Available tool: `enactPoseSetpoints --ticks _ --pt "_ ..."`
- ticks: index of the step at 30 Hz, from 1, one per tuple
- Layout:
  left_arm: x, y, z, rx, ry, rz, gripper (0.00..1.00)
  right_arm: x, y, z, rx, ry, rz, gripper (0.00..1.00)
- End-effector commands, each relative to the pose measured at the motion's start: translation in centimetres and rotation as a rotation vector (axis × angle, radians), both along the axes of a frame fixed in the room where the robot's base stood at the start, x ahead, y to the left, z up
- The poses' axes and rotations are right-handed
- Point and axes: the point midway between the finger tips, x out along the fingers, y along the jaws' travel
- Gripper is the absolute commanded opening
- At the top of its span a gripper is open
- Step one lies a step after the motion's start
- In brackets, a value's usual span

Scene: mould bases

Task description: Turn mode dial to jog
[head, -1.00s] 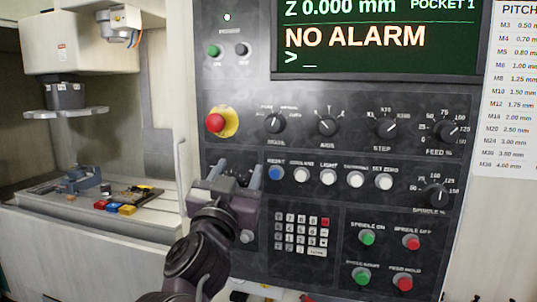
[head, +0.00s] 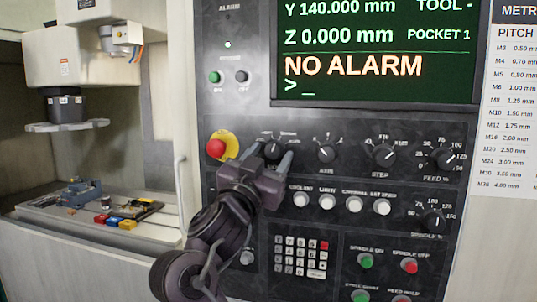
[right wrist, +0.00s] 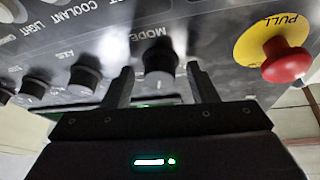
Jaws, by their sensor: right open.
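The black mode dial (head: 273,147) is on the dark control panel, right of the red emergency stop; it also shows in the right wrist view (right wrist: 160,60) beside its MODE label. Its pointer is too small and blurred for me to tell the setting. My right gripper (head: 271,160) is open and empty, just in front of the dial. In the right wrist view, its two fingers (right wrist: 160,78) stand on either side of the dial; I cannot tell whether they touch it. My left gripper is out of view.
The emergency stop (head: 217,146) on its yellow ring is close left of my right gripper. The axis dial (head: 327,153), step dial (head: 384,154) and feed dial (head: 443,159) lie to the right. The screen (head: 375,50) above reads NO ALARM.

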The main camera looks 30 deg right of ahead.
Motion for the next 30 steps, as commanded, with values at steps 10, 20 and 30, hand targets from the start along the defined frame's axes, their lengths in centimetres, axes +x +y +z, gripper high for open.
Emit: enactPoseSetpoints --ticks 10,20,30 --pt "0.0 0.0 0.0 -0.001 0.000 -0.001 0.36 0.0 0.0 0.0 0.000 0.000 0.000 0.28" --pt "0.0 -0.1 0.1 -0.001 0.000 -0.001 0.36 0.0 0.0 0.0 -0.006 0.009 0.000 0.08" --pt "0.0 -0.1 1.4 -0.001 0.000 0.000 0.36 -0.1 -0.1 0.0 -0.105 0.126 0.000 0.08"
